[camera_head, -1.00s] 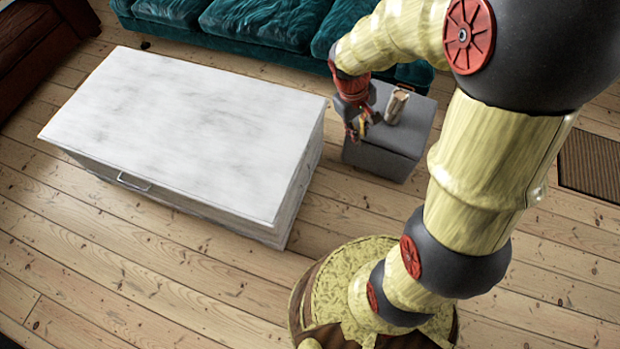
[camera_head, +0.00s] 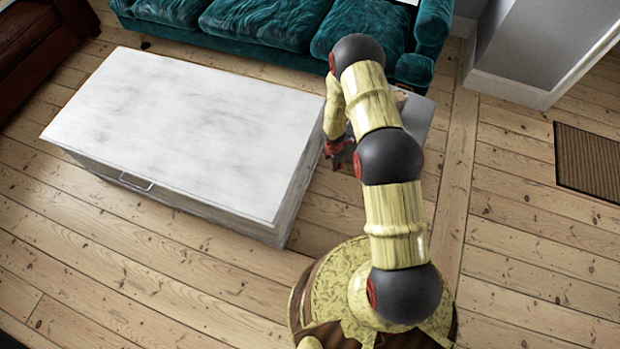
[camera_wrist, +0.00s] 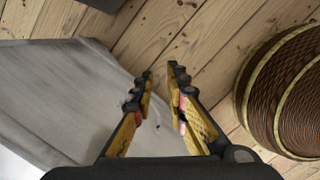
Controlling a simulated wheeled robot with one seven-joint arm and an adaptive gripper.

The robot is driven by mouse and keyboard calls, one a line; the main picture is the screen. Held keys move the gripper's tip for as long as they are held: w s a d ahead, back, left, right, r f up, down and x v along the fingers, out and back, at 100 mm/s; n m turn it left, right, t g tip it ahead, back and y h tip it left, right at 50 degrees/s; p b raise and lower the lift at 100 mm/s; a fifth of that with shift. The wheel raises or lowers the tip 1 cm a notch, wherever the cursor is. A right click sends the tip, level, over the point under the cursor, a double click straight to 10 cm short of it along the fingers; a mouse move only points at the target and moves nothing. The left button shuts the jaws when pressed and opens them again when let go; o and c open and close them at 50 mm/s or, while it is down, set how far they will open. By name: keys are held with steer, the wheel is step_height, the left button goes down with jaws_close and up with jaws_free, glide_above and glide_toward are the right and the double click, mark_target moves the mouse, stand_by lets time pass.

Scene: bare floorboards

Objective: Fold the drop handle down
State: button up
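The drop handle (camera_head: 136,182) is a small pale metal loop on the long front side of the white-topped chest (camera_head: 190,120), in the head view. It juts out from the front; its exact tilt is too small to tell. My gripper (camera_wrist: 161,75) is open and empty, with a clear gap between its fingers in the wrist view. In the head view it is off the chest's right end, far from the handle and partly hidden by my arm. A grey side of the chest fills the left of the wrist view; the handle is not visible there.
A grey ottoman (camera_head: 418,112) stands right of the chest behind my arm, with a small object (camera_head: 401,100) mostly hidden on it. A teal sofa (camera_head: 265,25) is at the back. The floorboards (camera_head: 110,250) before the chest are clear.

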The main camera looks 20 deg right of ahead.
steer(key=w+a+f+n+y+b, duration=0.1)
steer(key=w+a+f+n+y, duration=0.1)
steer(key=a+f+n, duration=0.2)
steer(key=w+a+f+n+t+y+b, duration=0.1)
steer(key=a+f+n, duration=0.4)
steer(key=f, duration=0.6)
steer(key=shift+w+a+n+y+b, duration=0.35)
steer(key=shift+a+y+b, duration=0.15)
steer(key=shift+a+b, duration=0.15)
steer(key=shift+f, duration=0.1)
steer(key=shift+c, duration=0.4)
jaws_close()
steer(key=shift+c, duration=1.2)
jaws_free()
